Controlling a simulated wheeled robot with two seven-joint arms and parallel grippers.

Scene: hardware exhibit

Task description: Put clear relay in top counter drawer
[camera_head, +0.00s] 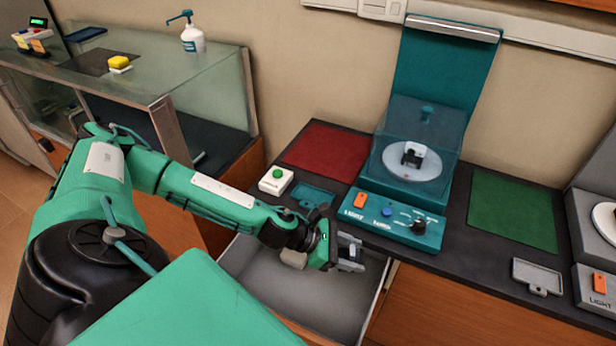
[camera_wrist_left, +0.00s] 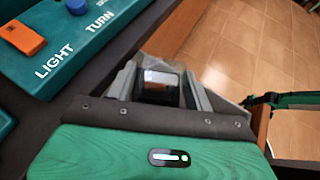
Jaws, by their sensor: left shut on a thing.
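The top counter drawer (camera_head: 320,300) is pulled open below the dark counter, and its grey inside looks empty where I can see it. My left gripper (camera_head: 352,252) is over the drawer's right part, near the counter's front edge. In the left wrist view my left gripper (camera_wrist_left: 160,88) is shut on a small dark block with a shiny, see-through-looking face, the relay (camera_wrist_left: 160,82). In the head view the relay is mostly hidden by the fingers. My right gripper does not show.
A teal device (camera_head: 395,215) with a clear cover and a turntable holding a small black-and-white part stands on the counter. A red mat (camera_head: 325,150), a green mat (camera_head: 512,210) and a white box with a green button (camera_head: 275,181) lie nearby. A glass case (camera_head: 200,100) stands left.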

